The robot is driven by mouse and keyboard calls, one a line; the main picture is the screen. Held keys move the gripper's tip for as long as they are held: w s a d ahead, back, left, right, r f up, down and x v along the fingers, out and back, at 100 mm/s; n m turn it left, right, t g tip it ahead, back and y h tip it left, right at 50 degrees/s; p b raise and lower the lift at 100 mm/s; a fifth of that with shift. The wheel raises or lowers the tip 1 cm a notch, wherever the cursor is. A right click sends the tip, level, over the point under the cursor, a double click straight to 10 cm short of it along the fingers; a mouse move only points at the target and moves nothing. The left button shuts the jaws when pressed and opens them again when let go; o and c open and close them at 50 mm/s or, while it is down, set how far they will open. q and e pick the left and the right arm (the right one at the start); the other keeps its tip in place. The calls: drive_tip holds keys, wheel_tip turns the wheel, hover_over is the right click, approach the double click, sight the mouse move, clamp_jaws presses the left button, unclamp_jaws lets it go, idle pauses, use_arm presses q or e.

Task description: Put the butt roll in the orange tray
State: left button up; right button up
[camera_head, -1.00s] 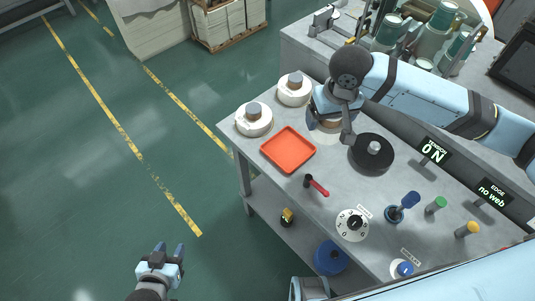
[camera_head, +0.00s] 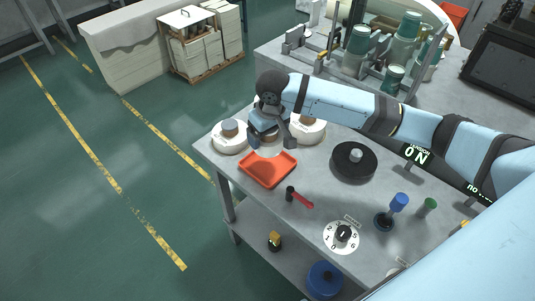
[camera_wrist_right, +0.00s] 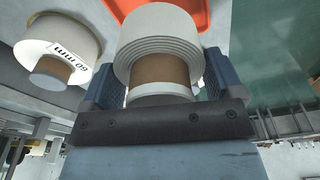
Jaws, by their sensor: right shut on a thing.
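The orange tray (camera_head: 268,172) lies near the table's left edge; its rim also shows at the top of the right wrist view (camera_wrist_right: 206,14). My right gripper (camera_head: 266,140) is shut on the butt roll (camera_head: 267,151), by the tray's back edge. In the right wrist view the butt roll (camera_wrist_right: 160,38) is a white wound roll on a brown core, between the two blue-grey fingers (camera_wrist_right: 160,85). The arm hides part of it in the head view. I cannot tell its exact height above the tray. My left gripper is out of view.
White rolls stand behind the tray, one at left (camera_head: 230,137) and one at right (camera_head: 308,130). A black disc (camera_head: 345,168) is to the right. A red-handled tool (camera_head: 301,199) and a numbered dial (camera_head: 341,237) are in front. The floor left of the table is clear.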

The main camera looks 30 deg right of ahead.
wheel_tip(320, 180, down, 4)
drive_tip(key=shift+f, duration=0.1)
wheel_tip(320, 180, down, 4)
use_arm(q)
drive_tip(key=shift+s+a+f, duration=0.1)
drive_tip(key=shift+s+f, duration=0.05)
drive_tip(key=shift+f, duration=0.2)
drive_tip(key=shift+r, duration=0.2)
use_arm(e)
drive_tip(key=o, duration=0.8)
drive_tip(key=shift+f, duration=0.1)
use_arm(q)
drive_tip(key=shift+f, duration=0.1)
